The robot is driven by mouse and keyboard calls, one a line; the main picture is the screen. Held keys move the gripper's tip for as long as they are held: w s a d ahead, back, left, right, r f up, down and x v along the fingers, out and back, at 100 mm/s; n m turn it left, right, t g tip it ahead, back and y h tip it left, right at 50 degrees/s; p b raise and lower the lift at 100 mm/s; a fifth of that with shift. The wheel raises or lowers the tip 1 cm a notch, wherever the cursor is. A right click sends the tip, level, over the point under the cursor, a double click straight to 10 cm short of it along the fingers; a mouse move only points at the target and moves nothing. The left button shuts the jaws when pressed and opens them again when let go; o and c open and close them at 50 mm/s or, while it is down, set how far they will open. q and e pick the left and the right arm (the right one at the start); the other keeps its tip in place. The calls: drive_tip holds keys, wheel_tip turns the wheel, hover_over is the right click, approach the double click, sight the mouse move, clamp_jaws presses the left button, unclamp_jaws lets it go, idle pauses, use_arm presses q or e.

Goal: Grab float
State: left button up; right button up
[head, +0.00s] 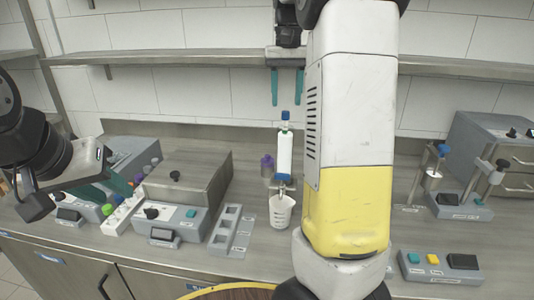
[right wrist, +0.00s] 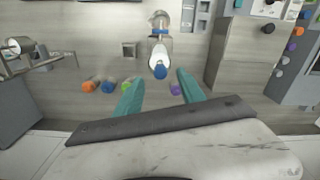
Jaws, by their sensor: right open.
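A white upright column with a small blue top (head: 286,116) stands at the middle of the counter. In the right wrist view its blue-tipped white top (right wrist: 158,66) is seen from above. This may be the float, but I cannot tell for sure. My right gripper (head: 286,103) is above it, pointing down with its teal fingers apart and nothing between them. In the right wrist view the fingers (right wrist: 156,80) sit either side of the blue tip, not touching it. My left gripper (head: 108,192) is at the left with its teal fingers apart, over the grey devices.
A button panel (head: 440,267) is at the right. A shelf (head: 170,57) runs along the wall behind my right gripper.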

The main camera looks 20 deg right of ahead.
sight(286, 112)
wheel_tip(286, 112, down, 5)
drive_tip(key=shift+w+r, duration=0.1)
drive_tip(key=shift+w, duration=0.05)
clamp_jaws()
idle(1.4)
